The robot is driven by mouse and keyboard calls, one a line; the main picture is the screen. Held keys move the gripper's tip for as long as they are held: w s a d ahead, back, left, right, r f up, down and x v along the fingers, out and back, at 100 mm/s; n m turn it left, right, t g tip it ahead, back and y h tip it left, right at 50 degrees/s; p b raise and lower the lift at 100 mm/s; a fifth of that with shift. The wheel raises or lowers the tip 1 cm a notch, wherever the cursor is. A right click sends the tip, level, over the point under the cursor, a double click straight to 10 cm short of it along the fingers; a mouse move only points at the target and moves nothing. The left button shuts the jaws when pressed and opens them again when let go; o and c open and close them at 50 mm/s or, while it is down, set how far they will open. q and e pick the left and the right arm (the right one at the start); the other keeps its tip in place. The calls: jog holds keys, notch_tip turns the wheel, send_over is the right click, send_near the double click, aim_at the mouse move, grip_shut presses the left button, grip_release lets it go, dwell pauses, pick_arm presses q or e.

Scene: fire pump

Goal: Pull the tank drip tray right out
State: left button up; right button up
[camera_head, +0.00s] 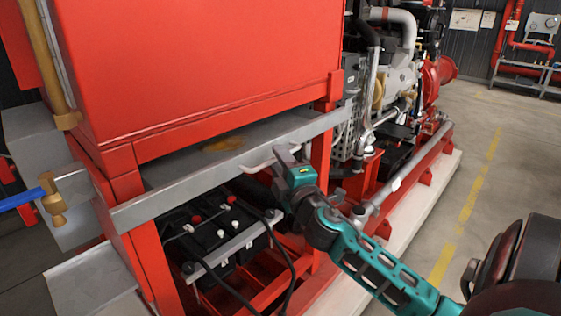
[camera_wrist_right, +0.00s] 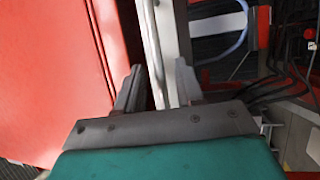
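The grey drip tray (camera_head: 185,192) sits under the red tank (camera_head: 200,60), with a brown stain on its floor. A pale curved handle (camera_head: 262,164) is on its front; in the right wrist view a pale loop (camera_wrist_right: 243,22) shows to the right of the fingers. My right gripper (camera_head: 286,156) is at the tray's front, by the handle's right end. In the right wrist view its fingers (camera_wrist_right: 157,88) stand apart, with the tray's pale front edge (camera_wrist_right: 166,35) running between them in the picture. I cannot tell whether they touch it. My left gripper is not in view.
Black batteries (camera_head: 215,235) with cables stand in the red frame below the tray. A brass valve with a blue lever (camera_head: 22,198) is at the left. The pump engine (camera_head: 400,75) stands beyond. Open floor (camera_head: 500,165) lies to the right.

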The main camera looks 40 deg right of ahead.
grip_shut()
dwell(0.3)
dwell(1.1)
